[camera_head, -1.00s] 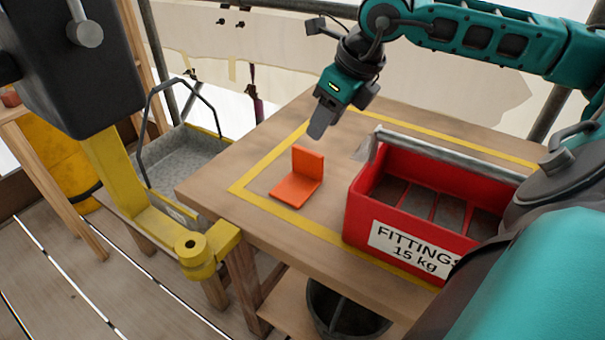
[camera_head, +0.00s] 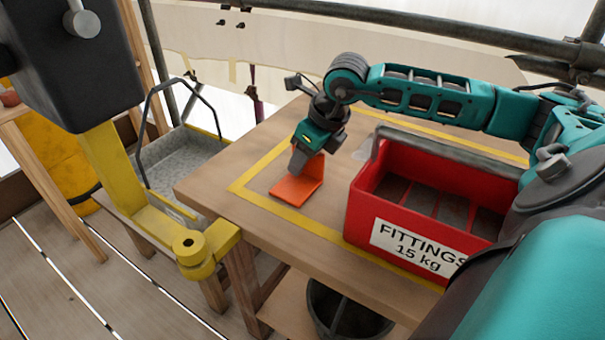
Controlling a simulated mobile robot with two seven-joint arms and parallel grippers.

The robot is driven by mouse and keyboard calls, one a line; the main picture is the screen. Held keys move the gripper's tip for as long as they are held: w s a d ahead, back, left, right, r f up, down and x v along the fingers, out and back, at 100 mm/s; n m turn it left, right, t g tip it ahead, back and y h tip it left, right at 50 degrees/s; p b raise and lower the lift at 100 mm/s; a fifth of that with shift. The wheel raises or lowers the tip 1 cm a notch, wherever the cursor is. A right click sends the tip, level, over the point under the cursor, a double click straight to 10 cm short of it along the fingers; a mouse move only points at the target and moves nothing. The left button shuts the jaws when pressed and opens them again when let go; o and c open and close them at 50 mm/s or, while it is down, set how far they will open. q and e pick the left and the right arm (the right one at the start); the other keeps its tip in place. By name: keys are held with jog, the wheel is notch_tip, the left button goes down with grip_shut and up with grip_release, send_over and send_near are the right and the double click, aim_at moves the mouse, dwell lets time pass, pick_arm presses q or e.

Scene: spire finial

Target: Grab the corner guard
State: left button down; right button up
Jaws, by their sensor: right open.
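The orange L-shaped corner guard (camera_head: 296,188) stands on the wooden table, inside the yellow taped outline. One leaf lies flat and the other stands upright. My right gripper (camera_head: 297,170) points down over it, in front of part of the upright leaf. The gripper is open; whether its fingers straddle or touch the leaf cannot be told. My left gripper is not in view.
A red box labelled "FITTINGS 15 kg" (camera_head: 395,222) stands on the table just right of the guard, with a grey handle bar. A yellow bracket (camera_head: 196,250) stands off the table's left front corner. A grey metal basket (camera_head: 187,160) is left of the table. The table between guard and left edge is clear.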

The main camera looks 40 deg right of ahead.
jog(key=shift+c, duration=0.3)
grip_shut()
jog(key=shift+r, duration=0.2)
